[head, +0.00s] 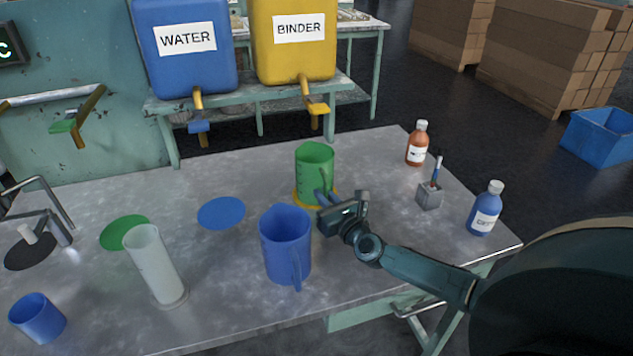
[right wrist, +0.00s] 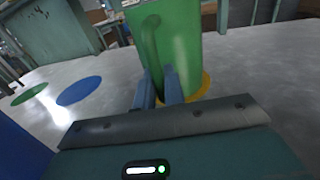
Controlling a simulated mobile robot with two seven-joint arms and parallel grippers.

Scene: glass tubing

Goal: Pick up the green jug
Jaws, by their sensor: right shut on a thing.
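The green jug (head: 314,172) stands upright on a yellow disc (head: 331,198) on the table, below the binder tank's tap. My right gripper (head: 322,198) comes in from the right and is at the jug's handle side. In the right wrist view, the fingers (right wrist: 158,88) are shut around the lower part of the handle of the green jug (right wrist: 180,45). The jug's base still appears to be over the yellow disc (right wrist: 197,91). My left gripper is not in view.
A blue jug (head: 285,247) stands close in front of my right gripper. A clear cylinder (head: 155,267) and blue cup (head: 38,318) are left. An orange bottle (head: 417,145), grey holder (head: 430,196) and blue bottle (head: 485,209) are right. Water (head: 184,60) and binder (head: 293,55) tanks stand behind.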

